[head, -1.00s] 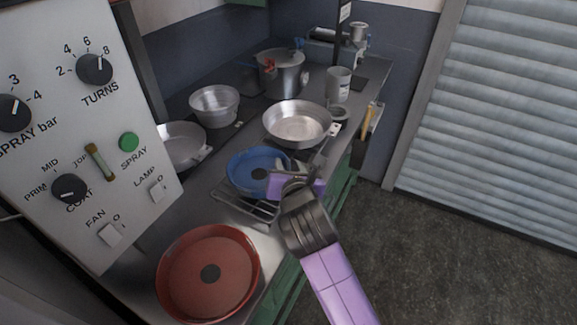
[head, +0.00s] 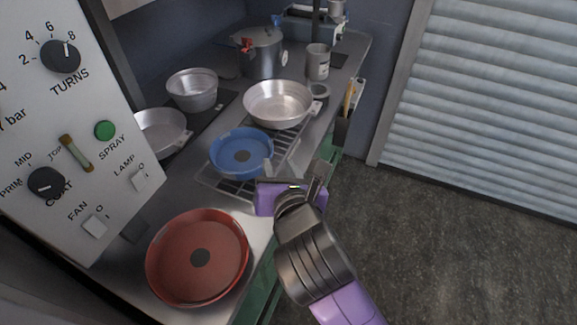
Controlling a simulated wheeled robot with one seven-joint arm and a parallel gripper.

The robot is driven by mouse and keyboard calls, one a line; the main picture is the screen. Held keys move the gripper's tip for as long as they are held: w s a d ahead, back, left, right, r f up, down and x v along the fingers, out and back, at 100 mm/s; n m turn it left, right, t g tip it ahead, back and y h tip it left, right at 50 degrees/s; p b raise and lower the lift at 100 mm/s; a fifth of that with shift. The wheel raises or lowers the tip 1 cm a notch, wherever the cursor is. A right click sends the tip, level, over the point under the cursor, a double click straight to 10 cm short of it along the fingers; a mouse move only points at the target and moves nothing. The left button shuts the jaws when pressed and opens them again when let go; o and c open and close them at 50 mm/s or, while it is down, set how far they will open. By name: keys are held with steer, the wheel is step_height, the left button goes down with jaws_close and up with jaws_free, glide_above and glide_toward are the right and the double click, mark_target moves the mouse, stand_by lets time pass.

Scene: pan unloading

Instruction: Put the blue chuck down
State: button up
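The blue chuck (head: 224,160), a shallow round dish with a dark disc at its centre, appears to rest level on the wire rack (head: 232,188) on the bench. My gripper (head: 294,172) is just to the right of and in front of the chuck's rim. Its two fingers are spread, with nothing between them. A small gap appears between the near finger and the blue rim. The gripper's purple body hides part of the rack and the bench edge.
A red chuck (head: 225,262) lies at the front of the bench. Metal pans (head: 277,103) and a large pot (head: 262,55) stand behind. A control panel (head: 60,130) rises at left. The floor at right is clear.

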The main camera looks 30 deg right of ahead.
steer(key=shift+s, duration=0.15)
steer(key=s+f+m+y, duration=0.4)
steer(key=s+f+m, duration=0.7)
steer(key=s+m, duration=0.3)
steer(key=s+r+m+t, duration=0.1)
steer(key=s+r+m, duration=0.1)
steer(key=s+m, duration=0.5)
steer(key=s+r+m+t, duration=0.1)
steer(key=s+r+m, duration=0.1)
steer(key=s+m, duration=0.6)
steer(key=s, duration=0.2)
steer(key=shift+s+d+r+m, duration=0.25)
steer(key=shift+s+d+m, duration=0.05)
steer(key=shift+s+d, duration=0.1)
